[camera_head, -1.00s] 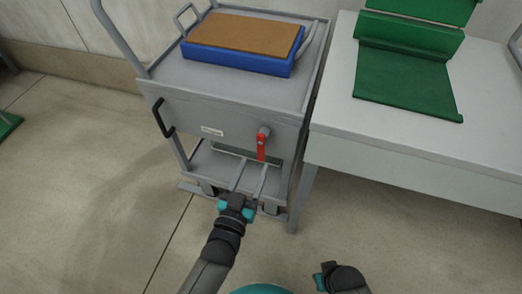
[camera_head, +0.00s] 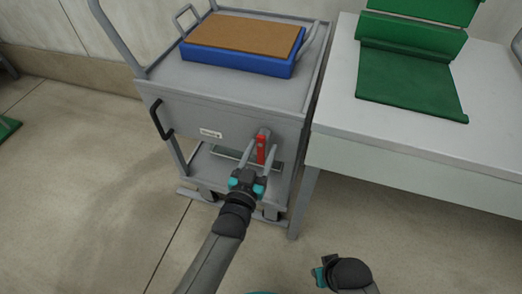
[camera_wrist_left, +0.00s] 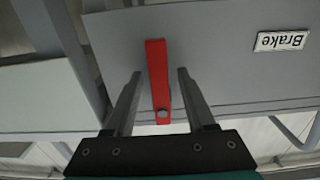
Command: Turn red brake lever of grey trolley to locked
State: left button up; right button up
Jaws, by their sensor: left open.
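The grey trolley (camera_head: 225,88) stands ahead of me with its front panel facing me. The red brake lever (camera_head: 261,146) hangs straight down from a grey mount on the panel's right part. It also shows in the left wrist view (camera_wrist_left: 157,75), with a "Brake" label (camera_wrist_left: 282,41) beside it. My left gripper (camera_head: 259,152) is open, with one finger on each side of the lever. In the left wrist view its fingers (camera_wrist_left: 158,78) stand apart from the lever, with a gap on both sides. My right gripper (camera_head: 320,277) shows only partly at the bottom; its fingers are unclear.
A blue box with a brown top (camera_head: 240,48) lies on the trolley. A black handle (camera_head: 160,118) sits on the panel's left. A white table (camera_head: 410,145) with a green stand (camera_head: 410,80) is close on the right. The floor on the left is open.

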pick_arm(q)
grip_shut()
dwell(1.3)
